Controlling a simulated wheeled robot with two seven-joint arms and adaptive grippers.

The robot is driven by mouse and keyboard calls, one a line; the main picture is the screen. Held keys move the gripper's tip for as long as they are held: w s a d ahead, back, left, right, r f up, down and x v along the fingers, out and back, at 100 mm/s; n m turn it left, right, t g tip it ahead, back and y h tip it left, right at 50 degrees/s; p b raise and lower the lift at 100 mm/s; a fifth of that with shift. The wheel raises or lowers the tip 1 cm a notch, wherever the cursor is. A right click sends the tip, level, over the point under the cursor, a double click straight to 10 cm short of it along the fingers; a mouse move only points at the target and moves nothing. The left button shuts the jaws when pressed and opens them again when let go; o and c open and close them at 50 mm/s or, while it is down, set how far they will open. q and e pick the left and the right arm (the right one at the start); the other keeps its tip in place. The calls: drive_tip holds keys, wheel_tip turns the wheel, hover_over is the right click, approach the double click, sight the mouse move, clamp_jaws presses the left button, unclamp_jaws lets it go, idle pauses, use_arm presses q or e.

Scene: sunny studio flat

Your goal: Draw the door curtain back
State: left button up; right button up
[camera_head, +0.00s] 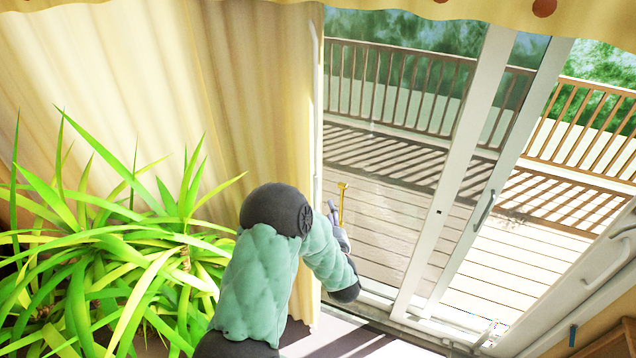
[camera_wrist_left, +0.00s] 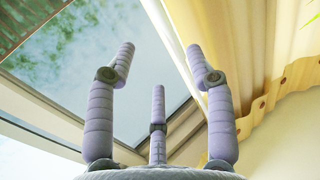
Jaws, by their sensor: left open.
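The pale yellow door curtain (camera_head: 250,90) hangs in folds on the left of the glass door (camera_head: 400,165), its right edge along the door frame. A yellow valance (camera_head: 450,10) runs across the top. My left gripper (camera_head: 333,212) is at the curtain's right edge, in front of the glass, partly hidden by my green padded arm. In the left wrist view its three fingers (camera_wrist_left: 158,62) are spread open with nothing between them. The curtain (camera_wrist_left: 258,65) is at the right there, beside the right finger; contact cannot be told. My right gripper is not in view.
A spiky green plant (camera_head: 130,255) stands in front of the curtain at lower left, close to my arm. A yellow upright piece (camera_head: 342,200) shows by the gripper. A sliding panel has a handle (camera_head: 484,210). A railed deck (camera_head: 420,225) lies outside.

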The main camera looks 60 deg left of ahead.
sight(318, 191)
use_arm(q)
drive_tip(key=p+x, duration=0.1)
drive_tip(key=x, duration=1)
drive_tip(key=shift+s, duration=0.15)
drive_tip(key=shift+r, duration=0.1)
clamp_jaws()
drive_tip(key=shift+s+a+b, duration=0.5)
drive_tip(key=shift+s+a, duration=0.15)
drive_tip(key=shift+a, duration=0.3)
drive_tip(key=shift+s+a+b, duration=0.5)
drive_tip(key=shift+s+a, duration=0.2)
drive_tip(key=shift+a, duration=0.3)
drive_tip(key=shift+d, duration=0.1)
